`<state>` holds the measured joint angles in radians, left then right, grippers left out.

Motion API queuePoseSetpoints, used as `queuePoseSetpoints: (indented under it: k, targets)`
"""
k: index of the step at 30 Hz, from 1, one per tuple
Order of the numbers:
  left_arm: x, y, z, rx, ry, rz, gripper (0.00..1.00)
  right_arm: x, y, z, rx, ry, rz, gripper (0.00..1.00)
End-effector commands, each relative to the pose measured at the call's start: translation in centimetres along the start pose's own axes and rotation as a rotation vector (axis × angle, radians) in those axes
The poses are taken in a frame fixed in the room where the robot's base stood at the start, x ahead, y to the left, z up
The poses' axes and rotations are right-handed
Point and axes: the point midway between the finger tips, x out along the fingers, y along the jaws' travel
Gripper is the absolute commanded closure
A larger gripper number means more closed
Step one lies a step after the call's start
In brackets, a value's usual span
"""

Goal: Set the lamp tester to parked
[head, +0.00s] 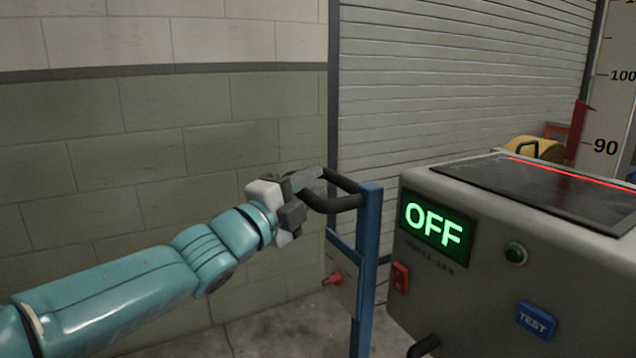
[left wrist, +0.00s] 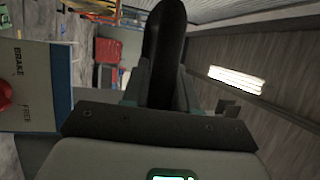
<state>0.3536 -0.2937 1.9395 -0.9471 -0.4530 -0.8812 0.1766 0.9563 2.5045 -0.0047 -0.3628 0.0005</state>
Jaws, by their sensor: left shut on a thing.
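A blue upright post (head: 367,270) with a black looped handle (head: 345,183) stands at the middle, which I take to be part of the lamp tester. Below the handle is a pale panel (head: 341,285) with a red knob (head: 333,279). In the left wrist view the panel (left wrist: 38,85) reads BRAKE, and the red knob (left wrist: 4,95) is cut off at the left edge. My left gripper (head: 308,187) is shut on the black handle, which shows between its fingers in the left wrist view (left wrist: 164,45). My right gripper is not in view.
A grey console (head: 465,300) with a green OFF display (head: 433,222), a blue TEST button (head: 536,321) and a red switch (head: 401,278) stands close to the right of the post. A block wall (head: 150,150) and a shutter (head: 450,85) are behind.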

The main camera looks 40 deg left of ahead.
Motion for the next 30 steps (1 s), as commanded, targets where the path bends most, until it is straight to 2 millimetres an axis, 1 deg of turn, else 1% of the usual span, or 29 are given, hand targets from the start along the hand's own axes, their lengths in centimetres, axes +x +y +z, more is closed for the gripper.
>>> queuePoseSetpoints:
  k: [9, 10, 11, 12, 20, 23, 26, 30]
  targets:
    - [-0.3, 0.2, 0.1, 0.001, -0.002, 0.006, 1.00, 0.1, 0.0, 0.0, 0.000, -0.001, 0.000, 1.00]
    - [-0.3, 0.2, 0.1, 0.001, -0.003, 0.006, 0.69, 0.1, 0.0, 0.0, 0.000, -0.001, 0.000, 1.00]
    - [-0.3, 0.2, 0.1, 0.001, -0.003, 0.006, 0.59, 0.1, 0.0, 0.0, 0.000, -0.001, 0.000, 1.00]
    - [-0.3, 0.2, 0.1, 0.002, -0.002, 0.006, 0.52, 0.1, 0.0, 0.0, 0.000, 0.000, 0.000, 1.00]
    - [-0.5, 0.1, 0.2, 0.002, -0.002, 0.003, 0.52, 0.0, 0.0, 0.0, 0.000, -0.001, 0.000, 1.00]
    - [-1.1, 0.0, 0.2, 0.004, -0.003, 0.002, 0.52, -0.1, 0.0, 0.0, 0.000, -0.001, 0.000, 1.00]
    - [-2.7, -0.1, 0.3, 0.005, -0.006, 0.002, 0.52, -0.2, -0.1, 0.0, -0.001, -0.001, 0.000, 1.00]
    - [-6.0, -0.1, 0.3, 0.006, -0.009, 0.003, 0.52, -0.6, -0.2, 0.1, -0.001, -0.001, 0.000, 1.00]
